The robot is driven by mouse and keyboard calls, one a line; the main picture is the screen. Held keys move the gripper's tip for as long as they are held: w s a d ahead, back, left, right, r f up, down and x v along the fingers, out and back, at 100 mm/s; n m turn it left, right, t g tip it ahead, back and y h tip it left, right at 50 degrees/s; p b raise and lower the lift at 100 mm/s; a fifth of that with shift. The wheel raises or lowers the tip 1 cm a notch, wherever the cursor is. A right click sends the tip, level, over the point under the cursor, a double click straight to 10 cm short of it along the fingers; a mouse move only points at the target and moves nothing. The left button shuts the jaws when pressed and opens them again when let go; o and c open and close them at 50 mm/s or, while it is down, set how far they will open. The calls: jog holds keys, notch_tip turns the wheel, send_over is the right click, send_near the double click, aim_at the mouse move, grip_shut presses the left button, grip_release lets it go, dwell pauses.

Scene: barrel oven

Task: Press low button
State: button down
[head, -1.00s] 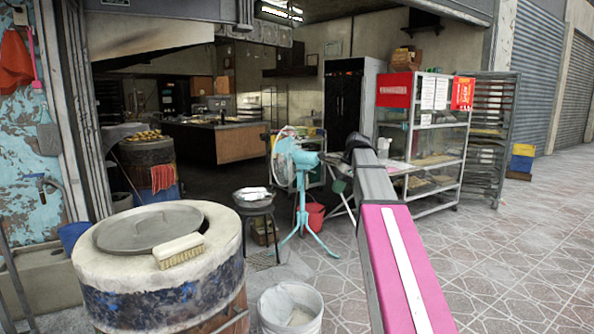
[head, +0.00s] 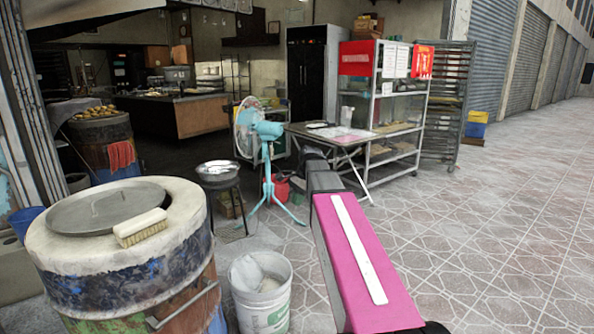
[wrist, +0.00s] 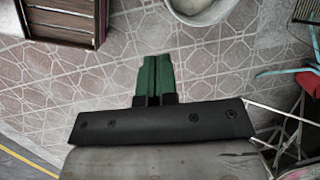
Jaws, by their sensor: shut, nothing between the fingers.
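A teal standing fan (head: 268,131) with a round caged head stands on splayed legs in the middle of the head view. I cannot make out a low button on it or anywhere else. Part of a teal stand shows at the right edge of the wrist view (wrist: 288,71). My gripper (wrist: 158,60) has green fingers that are together and empty, above the tiled floor. In the head view my pink arm reaches forward, and its far end is just right of the fan; the gripper itself is hidden there.
A white bucket (head: 261,300), a stool with a bowl (head: 218,171) and a folding table (head: 340,140) are close by. Tiled floor at right is clear.

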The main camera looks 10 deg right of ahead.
jog(key=s+a+f+n+h, duration=0.1)
jog(key=s+f+n, duration=0.5)
jog(key=f, duration=0.6)
jog(key=s+a+f+n+h, duration=0.1)
jog(key=s+f+n+h, duration=0.1)
jog(key=s+f+n, duration=0.5)
jog(key=s+f, duration=0.4)
jog(key=f, duration=0.2)
jog(key=shift+s+a, duration=0.25)
jog(key=shift+w+d, duration=0.1)
